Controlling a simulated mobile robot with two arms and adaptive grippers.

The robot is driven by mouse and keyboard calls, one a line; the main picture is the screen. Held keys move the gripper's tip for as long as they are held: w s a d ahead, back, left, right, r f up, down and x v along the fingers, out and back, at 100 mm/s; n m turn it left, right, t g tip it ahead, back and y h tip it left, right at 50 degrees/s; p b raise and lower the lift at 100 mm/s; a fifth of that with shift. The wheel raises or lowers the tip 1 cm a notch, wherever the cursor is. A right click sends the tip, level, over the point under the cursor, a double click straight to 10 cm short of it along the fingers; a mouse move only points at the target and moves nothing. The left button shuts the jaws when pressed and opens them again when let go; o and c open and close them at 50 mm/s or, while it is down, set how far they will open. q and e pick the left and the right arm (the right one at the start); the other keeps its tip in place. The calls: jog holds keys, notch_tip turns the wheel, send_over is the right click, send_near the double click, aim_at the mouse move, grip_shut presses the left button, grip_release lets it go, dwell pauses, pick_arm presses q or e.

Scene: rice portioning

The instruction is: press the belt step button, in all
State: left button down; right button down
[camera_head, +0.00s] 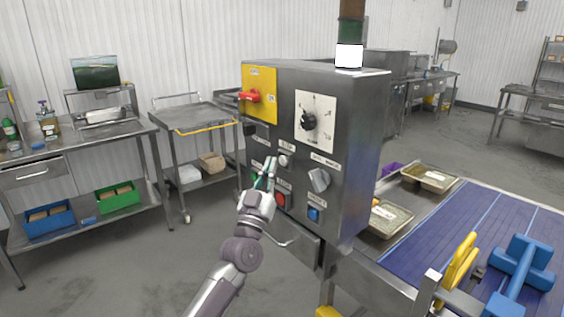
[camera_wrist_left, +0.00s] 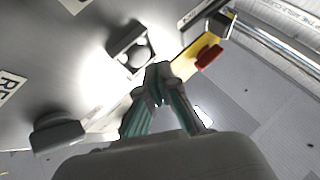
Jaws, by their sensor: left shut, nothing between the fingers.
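The grey control box (camera_head: 345,150) stands upright at the end of the conveyor. On its front are a pale round button (camera_head: 284,160), a red button (camera_head: 280,200) and a blue button (camera_head: 314,214). Their labels are too small to read, so I cannot tell which is the belt step button. My left gripper (camera_head: 271,166) is shut and empty, close in front of the panel beside the pale button. In the left wrist view the shut fingertips (camera_wrist_left: 158,74) are just below the pale button (camera_wrist_left: 136,58); contact cannot be told.
A grey knob (camera_head: 319,180), a black dial (camera_head: 309,121) and a red switch (camera_head: 250,96) on a yellow plate share the panel.

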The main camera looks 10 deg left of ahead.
dwell(0.4)
pick_arm(q)
jog(key=shift+w+d, duration=0.3)
jog(key=shift+w, duration=0.05)
